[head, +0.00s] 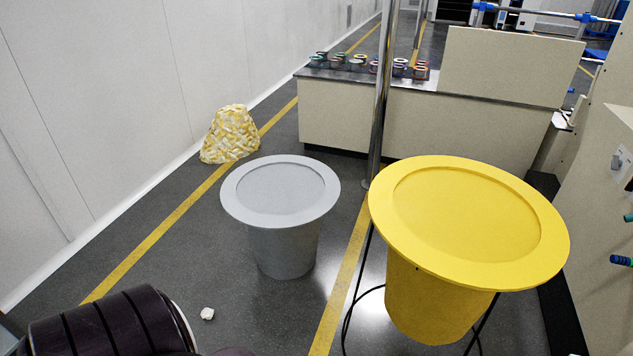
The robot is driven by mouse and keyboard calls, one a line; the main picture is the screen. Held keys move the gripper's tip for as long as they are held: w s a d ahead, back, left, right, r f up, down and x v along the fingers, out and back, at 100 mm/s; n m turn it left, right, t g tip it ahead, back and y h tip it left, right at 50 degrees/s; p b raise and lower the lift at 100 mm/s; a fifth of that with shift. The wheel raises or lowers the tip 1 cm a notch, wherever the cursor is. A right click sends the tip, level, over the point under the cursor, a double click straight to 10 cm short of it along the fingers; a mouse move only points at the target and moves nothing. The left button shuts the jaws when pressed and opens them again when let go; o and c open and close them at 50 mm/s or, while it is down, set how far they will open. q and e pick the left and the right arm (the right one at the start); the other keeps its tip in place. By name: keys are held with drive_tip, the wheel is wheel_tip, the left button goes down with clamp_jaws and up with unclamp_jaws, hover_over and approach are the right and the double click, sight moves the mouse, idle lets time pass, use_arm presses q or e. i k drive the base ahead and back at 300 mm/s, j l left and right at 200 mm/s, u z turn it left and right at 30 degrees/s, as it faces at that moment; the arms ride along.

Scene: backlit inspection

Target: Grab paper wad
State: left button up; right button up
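A small white paper wad (207,313) lies on the dark grey floor in the lower left of the head view. It is in front of the grey bin and just right of a dark, banded rounded shape at the bottom left edge. No gripper can be made out in the head view, so how either one stands relative to the wad does not show.
A grey bin (283,245) and a larger yellow bin (440,300) stand right of the wad. A yellow-white heap (230,135) lies by the left wall. A metal pole (382,100) rises before a counter (335,115). Black cables cross the floor. Floor around the wad is clear.

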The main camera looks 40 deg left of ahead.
sight(208, 314)
drive_tip(key=u, duration=2.45)
drive_tip(key=i+j+z, duration=0.45)
drive_tip(key=i, duration=0.6)
drive_tip(key=i+j+z, duration=0.5)
drive_tip(key=i+j, duration=0.45)
